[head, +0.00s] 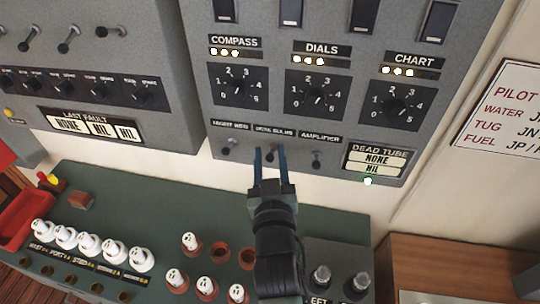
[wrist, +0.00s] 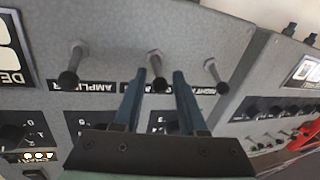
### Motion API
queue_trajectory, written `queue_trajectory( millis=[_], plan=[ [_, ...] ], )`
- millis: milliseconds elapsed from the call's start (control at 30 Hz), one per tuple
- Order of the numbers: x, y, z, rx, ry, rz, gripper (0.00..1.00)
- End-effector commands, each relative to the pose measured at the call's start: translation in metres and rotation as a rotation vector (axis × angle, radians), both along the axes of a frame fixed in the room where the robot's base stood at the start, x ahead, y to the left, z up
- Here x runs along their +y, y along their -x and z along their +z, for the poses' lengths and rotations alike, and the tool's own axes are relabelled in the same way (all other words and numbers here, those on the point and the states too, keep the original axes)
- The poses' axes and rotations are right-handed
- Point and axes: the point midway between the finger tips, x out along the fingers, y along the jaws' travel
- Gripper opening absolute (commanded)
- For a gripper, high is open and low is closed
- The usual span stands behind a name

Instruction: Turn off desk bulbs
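The desk bulbs switch is the middle lever of three under the "DESK BULBS" label (head: 273,131) on the grey wall panel. In the head view my gripper (head: 270,152) is in front of it and mostly hides it. In the wrist view the middle lever (wrist: 157,72) shows between the two blue fingertips of my gripper (wrist: 158,76), with a gap on each side. My gripper is open and holds nothing. The night red lever (head: 228,149) is to the left and the amplifier lever (head: 317,158) to the right. Whether the middle lever is up or down is hard to tell.
Rotary dials (head: 314,98) sit above the levers. The green desk (head: 140,196) beneath carries several white bulbs (head: 90,245). A second panel (head: 95,60) stands left.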

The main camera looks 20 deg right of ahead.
Motion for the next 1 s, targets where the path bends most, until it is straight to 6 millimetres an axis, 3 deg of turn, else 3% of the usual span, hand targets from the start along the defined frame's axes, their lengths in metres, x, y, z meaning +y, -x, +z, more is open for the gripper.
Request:
queue_trajectory(
  millis=[33, 200, 567, 1000],
  plan=[
    [0.0, 0.0, 0.0, 0.0, 0.0, 0.0, 0.3],
    [0.0, 0.0, 0.0, 0.0, 0.0, 0.0, 0.0],
    [0.001, 0.0, -0.002, -0.005, 0.002, 0.002, 0.0],
    [0.002, 0.002, -0.018, -0.119, 0.077, 0.002, 0.0]
  ],
)
